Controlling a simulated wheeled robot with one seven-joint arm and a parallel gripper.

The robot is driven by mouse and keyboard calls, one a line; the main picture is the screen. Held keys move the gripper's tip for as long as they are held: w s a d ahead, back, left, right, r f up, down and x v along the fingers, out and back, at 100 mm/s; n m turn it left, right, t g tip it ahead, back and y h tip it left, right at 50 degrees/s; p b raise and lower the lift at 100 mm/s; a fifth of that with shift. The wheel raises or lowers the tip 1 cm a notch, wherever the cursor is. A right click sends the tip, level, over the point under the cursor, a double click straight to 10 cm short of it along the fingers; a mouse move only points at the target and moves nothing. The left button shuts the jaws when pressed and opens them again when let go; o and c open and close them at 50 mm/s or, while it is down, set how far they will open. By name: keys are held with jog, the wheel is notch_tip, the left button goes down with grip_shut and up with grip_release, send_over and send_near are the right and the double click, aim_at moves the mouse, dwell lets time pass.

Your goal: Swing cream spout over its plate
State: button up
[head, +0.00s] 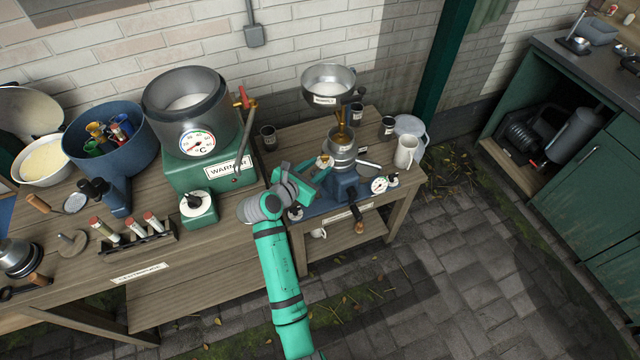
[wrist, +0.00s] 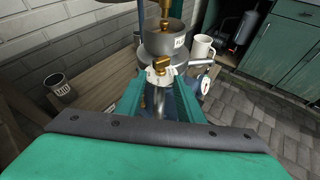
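The cream separator (head: 342,148) stands on the low bench, with a steel supply bowl (head: 328,85) above it. A short brass spout (wrist: 163,66) juts from its body toward the wrist camera; it also shows at the left of the body in the head view (head: 323,161). A longer silver spout (wrist: 200,62) points right. A pale marked plate (wrist: 160,77) sits just below the brass spout; its marks are too small to read. My gripper (wrist: 160,100) is open, its teal fingers apart, low in front of the separator. I cannot tell whether they touch anything.
A green warmer (head: 205,178) with a steel pot stands left of my arm. Dark labelled cups (head: 268,137) stand behind. A white mug (head: 406,151) and a dial gauge (head: 379,185) are at right. A wooden-handled crank (head: 358,220) hangs at the bench front.

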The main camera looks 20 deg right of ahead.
jog(key=s+a+r, duration=0.2)
jog(key=s+r, duration=0.3)
jog(key=s, duration=0.1)
jog(key=s+a+r, duration=0.2)
jog(key=s+r, duration=0.2)
jog(key=s, duration=0.3)
jog(key=shift+a+r, duration=0.35)
jog(key=shift+a, duration=0.05)
